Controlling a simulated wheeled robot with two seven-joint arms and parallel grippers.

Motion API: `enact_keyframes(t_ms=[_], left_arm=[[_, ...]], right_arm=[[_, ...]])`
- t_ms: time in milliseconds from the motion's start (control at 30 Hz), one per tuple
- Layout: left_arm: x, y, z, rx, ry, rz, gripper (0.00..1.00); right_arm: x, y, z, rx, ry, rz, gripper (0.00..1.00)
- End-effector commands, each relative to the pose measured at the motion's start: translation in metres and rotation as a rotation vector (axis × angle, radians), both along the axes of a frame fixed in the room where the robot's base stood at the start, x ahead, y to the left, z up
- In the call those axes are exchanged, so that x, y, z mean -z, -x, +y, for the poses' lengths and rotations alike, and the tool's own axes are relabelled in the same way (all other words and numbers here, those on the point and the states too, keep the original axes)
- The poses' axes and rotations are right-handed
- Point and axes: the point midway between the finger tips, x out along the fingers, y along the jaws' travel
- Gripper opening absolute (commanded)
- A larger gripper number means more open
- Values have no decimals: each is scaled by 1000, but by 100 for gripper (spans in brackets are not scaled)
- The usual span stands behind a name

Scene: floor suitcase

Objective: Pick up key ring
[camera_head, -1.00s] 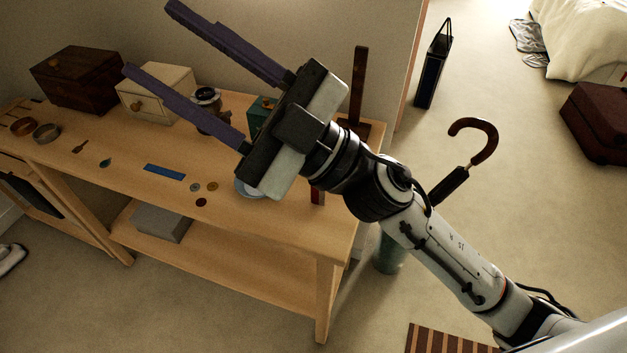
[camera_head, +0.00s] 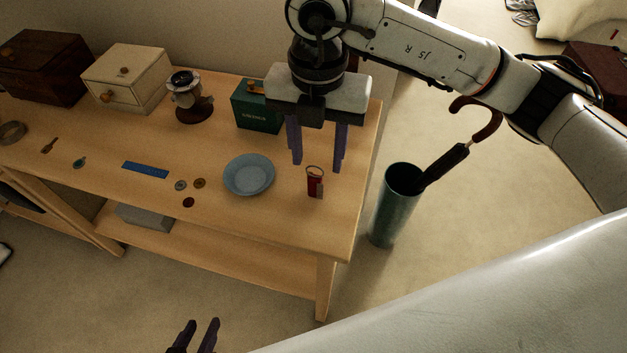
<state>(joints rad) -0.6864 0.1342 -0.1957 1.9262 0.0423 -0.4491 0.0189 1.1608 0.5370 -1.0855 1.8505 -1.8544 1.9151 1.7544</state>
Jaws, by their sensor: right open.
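The key ring (camera_head: 315,184), a metal loop with a red fob, lies on the wooden table near its right end, right of a blue bowl. My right gripper (camera_head: 317,167) points down with its two purple fingers apart. The fingertips are around the level of the loop in the picture, one to each side; nothing is held between them. I cannot tell how high they are above the tabletop. My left gripper (camera_head: 197,336) shows only its purple fingers at the bottom edge, apart and empty, away from the table.
The blue bowl (camera_head: 249,176) sits close left of the key ring. A green box (camera_head: 257,113) stands behind, near the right gripper. Coins (camera_head: 188,202) and a blue ruler (camera_head: 145,170) lie further left. A bin with an umbrella (camera_head: 395,205) stands on the floor beyond the table's right edge.

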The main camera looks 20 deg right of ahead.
Motion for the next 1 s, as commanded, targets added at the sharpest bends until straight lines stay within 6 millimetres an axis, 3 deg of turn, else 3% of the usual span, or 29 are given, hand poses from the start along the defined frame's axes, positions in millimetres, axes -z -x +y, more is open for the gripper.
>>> enact_keyframes(t_ms=[600,867,1000], left_arm=[[-5,1,3,-6,-1,3,31],[-4,1,3,-6,-1,3,31],[-4,1,3,-6,-1,3,31]], right_arm=[[71,2,4,-3,-5,3,43],[74,1,4,-4,-6,1,43],[74,1,4,-4,-6,1,21]])
